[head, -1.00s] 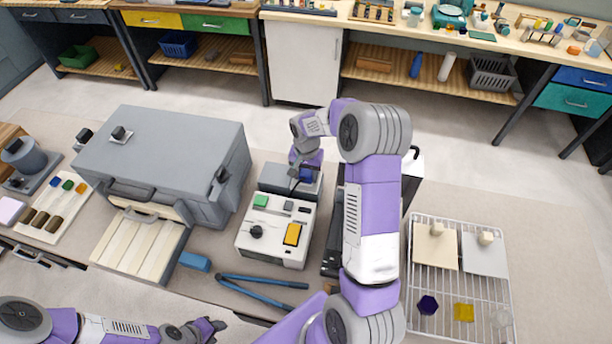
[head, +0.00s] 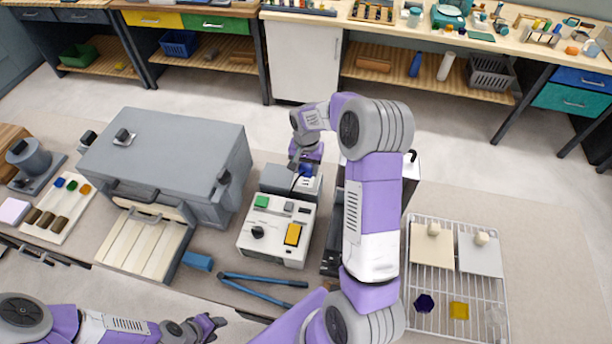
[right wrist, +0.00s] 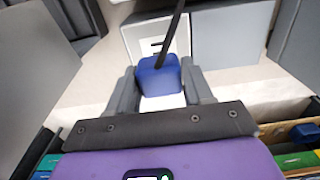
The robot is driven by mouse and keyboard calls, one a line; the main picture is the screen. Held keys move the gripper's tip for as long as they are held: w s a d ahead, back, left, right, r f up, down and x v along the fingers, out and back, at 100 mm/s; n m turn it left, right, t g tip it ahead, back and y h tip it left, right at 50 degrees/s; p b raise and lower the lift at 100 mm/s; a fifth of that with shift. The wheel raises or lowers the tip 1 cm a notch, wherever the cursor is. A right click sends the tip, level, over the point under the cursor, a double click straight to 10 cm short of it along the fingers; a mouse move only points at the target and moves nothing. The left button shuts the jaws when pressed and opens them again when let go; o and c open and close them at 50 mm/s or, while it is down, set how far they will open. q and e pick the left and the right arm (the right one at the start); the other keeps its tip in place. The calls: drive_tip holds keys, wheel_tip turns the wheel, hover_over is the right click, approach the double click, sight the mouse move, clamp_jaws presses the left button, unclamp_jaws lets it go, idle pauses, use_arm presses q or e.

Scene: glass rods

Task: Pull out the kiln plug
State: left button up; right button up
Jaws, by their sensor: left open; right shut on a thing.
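The blue plug (head: 306,170) is at the grey box (head: 283,180) behind the white control unit (head: 277,229). My right gripper (head: 304,165) is shut on it. In the right wrist view the plug (right wrist: 160,77) sits between both fingers, with a dark cord rising from its top. I cannot tell whether its far end still touches a socket. The grey kiln (head: 170,155) stands to the left. My left gripper (head: 214,322) is open and empty at the lower left, apart from everything.
Blue-handled tongs (head: 262,285) and a blue block (head: 197,261) lie in front of the control unit. A wire rack (head: 440,262) with plates and coloured glass pieces is at the right. My right arm hides part of the middle of the table.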

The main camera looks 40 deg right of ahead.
drive_tip(key=shift+r+p, duration=0.65)
drive_tip(key=shift+r, duration=0.45)
